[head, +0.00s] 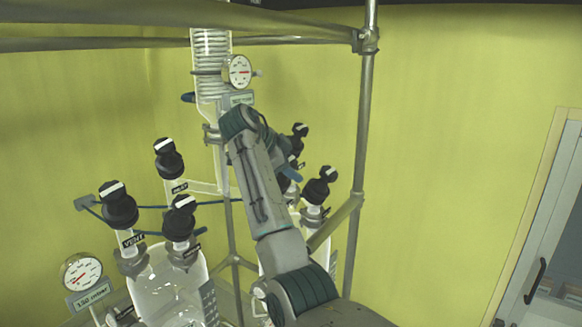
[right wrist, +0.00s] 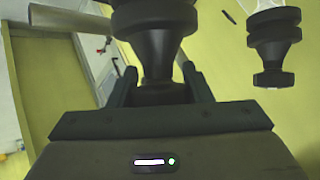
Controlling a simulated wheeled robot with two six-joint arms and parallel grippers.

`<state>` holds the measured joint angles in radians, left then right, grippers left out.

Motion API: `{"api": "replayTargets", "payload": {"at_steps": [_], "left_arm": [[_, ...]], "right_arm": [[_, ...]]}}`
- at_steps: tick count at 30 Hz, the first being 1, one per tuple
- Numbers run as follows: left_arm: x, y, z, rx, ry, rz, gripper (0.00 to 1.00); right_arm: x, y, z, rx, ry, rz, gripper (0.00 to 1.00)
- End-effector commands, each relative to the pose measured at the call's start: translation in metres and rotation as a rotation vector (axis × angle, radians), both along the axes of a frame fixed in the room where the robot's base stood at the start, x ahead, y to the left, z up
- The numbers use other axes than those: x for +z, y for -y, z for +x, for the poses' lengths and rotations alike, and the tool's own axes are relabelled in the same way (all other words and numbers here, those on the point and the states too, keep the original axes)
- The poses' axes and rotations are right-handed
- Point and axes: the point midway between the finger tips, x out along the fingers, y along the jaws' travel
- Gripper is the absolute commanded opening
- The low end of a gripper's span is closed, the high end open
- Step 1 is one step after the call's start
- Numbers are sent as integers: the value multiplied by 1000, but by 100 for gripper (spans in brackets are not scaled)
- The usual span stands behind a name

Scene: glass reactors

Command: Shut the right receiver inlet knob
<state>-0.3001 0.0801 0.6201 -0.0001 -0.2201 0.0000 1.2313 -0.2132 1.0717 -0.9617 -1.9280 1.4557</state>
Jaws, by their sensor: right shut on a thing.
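My right gripper (right wrist: 160,78) is shut on a black knob (right wrist: 155,40). In the right wrist view its two fingers stand on either side of the knob's narrow neck. In the head view my right arm rises from the bottom and bends over near the middle, hiding most of the gripper and the held knob. Two black knobs with light bars show just right of the arm, an upper one (head: 299,131) and a lower one (head: 320,187). No inlet label can be read on the held knob. My left gripper is not in view.
Another black knob (right wrist: 273,45) hangs close by in the right wrist view. Several black knobs, one labelled vent (head: 118,204), top the left glass vessel (head: 165,290). A metal frame post (head: 362,130) stands right of my arm. A round gauge (head: 240,71) is above it.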

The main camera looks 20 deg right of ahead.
Motion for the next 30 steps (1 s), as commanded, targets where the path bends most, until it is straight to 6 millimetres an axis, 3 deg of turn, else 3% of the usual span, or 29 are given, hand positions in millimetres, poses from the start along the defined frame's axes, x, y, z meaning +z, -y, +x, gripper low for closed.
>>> {"api": "replayTargets", "payload": {"at_steps": [21, 22, 24, 30], "left_arm": [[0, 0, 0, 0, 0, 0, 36], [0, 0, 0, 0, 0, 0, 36], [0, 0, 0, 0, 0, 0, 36], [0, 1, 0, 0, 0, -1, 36]], "right_arm": [[1, 0, -1, -60, -18, 29, 22], [1, 0, -1, -60, -18, 29, 51], [1, 0, -1, -59, -19, 29, 64], [0, 0, -1, -60, -21, 28, 67]]}}
